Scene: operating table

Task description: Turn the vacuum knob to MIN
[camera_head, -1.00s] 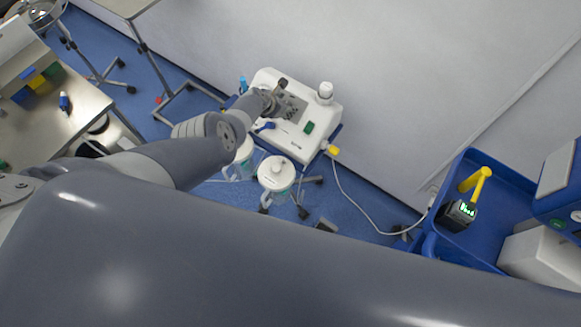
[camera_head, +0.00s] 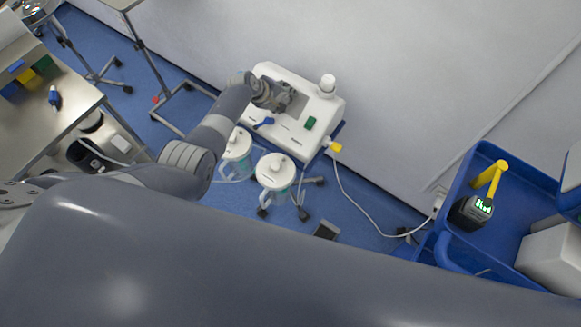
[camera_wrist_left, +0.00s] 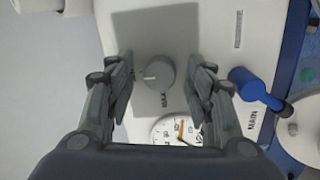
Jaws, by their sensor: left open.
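The vacuum knob (camera_wrist_left: 157,72) is a round grey dial with a pale pointer mark, on a grey panel of the white suction unit (camera_head: 325,112). In the left wrist view it sits between the spread fingers of my left gripper (camera_wrist_left: 159,85), apart from both. The word MAX shows below the knob; a MIN label is not visible. A gauge (camera_wrist_left: 176,130) with an orange needle is partly hidden below it. In the head view my left gripper (camera_head: 286,98) is over the unit's top and hides the knob. My right gripper is not in view.
A blue lever (camera_wrist_left: 257,88) marked MAIN stands beside the panel. Two lidded canisters (camera_head: 275,171) hang at the unit's near side. A green switch (camera_head: 310,123) and white cap (camera_head: 327,84) are on the unit. A blue cart (camera_head: 505,232) stands at right.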

